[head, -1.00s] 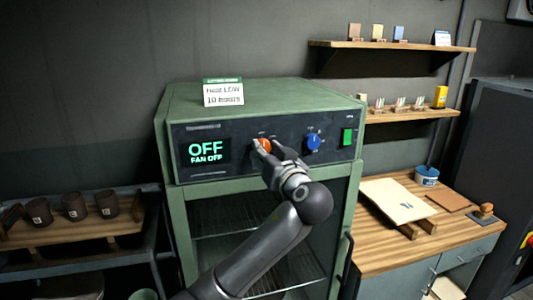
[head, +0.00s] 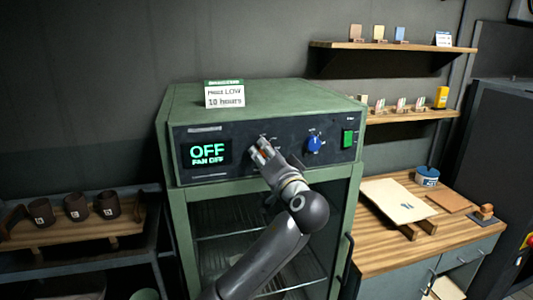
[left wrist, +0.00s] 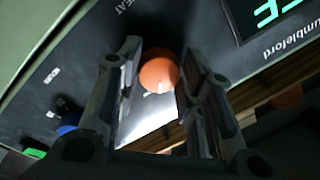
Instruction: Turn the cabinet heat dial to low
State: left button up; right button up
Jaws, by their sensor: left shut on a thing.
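The green cabinet (head: 270,98) has a dark front panel with a display (head: 207,153) reading OFF and FAN OFF. My left gripper (head: 260,150) is at the orange heat dial, shut on it, and hides most of it in the head view. In the left wrist view, the orange dial (left wrist: 158,72) sits between the two fingers of the left gripper (left wrist: 160,52). I cannot read the dial's pointer setting. A card (head: 224,95) on the cabinet top reads heat low, 10 hours. My right gripper is not in view.
A blue knob (head: 314,143) and a green switch (head: 348,138) are right of the dial, on the same panel. A rack with dark cups (head: 76,208) stands at left. A wooden bench (head: 375,256) is at right, below two wall shelves.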

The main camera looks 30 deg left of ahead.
pick_arm(q)
jog(key=shift+m+p, duration=0.35)
jog(key=shift+m, duration=0.75)
jog(key=o, duration=1)
jog(key=shift+o, duration=0.2)
jog(key=v, duration=1.2)
jog(key=shift+f, duration=0.1)
